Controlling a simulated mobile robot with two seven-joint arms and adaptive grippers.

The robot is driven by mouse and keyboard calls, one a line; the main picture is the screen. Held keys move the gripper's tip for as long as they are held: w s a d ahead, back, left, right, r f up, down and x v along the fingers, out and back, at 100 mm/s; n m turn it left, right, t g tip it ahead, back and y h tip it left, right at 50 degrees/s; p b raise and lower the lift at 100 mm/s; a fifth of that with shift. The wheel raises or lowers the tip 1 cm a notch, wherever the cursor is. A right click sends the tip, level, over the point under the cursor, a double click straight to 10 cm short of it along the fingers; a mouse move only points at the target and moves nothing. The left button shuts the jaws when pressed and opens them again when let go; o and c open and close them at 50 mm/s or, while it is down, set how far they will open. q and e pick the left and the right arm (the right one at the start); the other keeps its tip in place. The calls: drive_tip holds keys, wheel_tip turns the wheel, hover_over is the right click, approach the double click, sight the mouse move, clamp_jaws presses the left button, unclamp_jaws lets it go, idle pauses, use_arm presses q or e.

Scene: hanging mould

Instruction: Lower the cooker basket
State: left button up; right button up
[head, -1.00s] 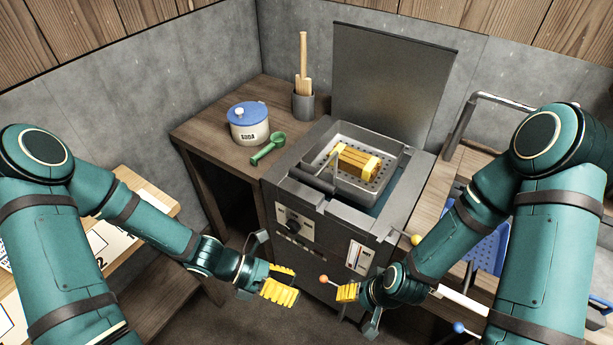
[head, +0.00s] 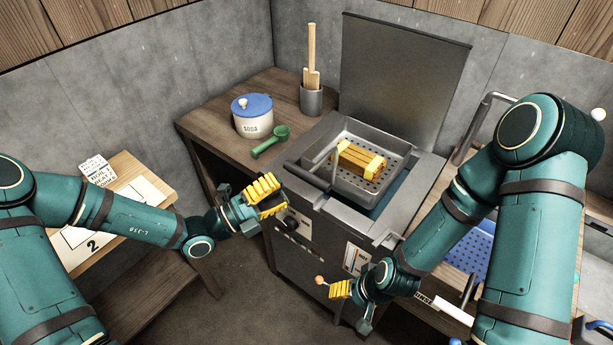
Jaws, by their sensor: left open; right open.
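The cooker basket (head: 400,153) is a grey metal tray with a perforated floor, at the top of the grey cooker (head: 310,240). A yellow block bundle (head: 360,160) sits in it. A dark bar handle (head: 307,177) reaches from the basket toward the cooker's front left. Blue shows in the well beside the basket's right side. My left gripper (head: 268,196) is open and empty, left of the cooker's front and just short of the handle. My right gripper (head: 350,297) is open, low before the cooker's front, close to an orange-knobbed lever (head: 320,281).
The cooker's lid (head: 400,75) stands upright behind the basket. A side table with numbered cards (head: 93,243) is far left. A blue perforated tray (head: 478,250) lies at right.

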sight(307, 174)
use_arm(q)
drive_tip(key=b+x, duration=0.1)
drive_tip(key=x, duration=0.6)
drive_tip(key=shift+w+d, duration=0.15)
drive_tip(key=shift+d, duration=0.05)
clamp_jaws()
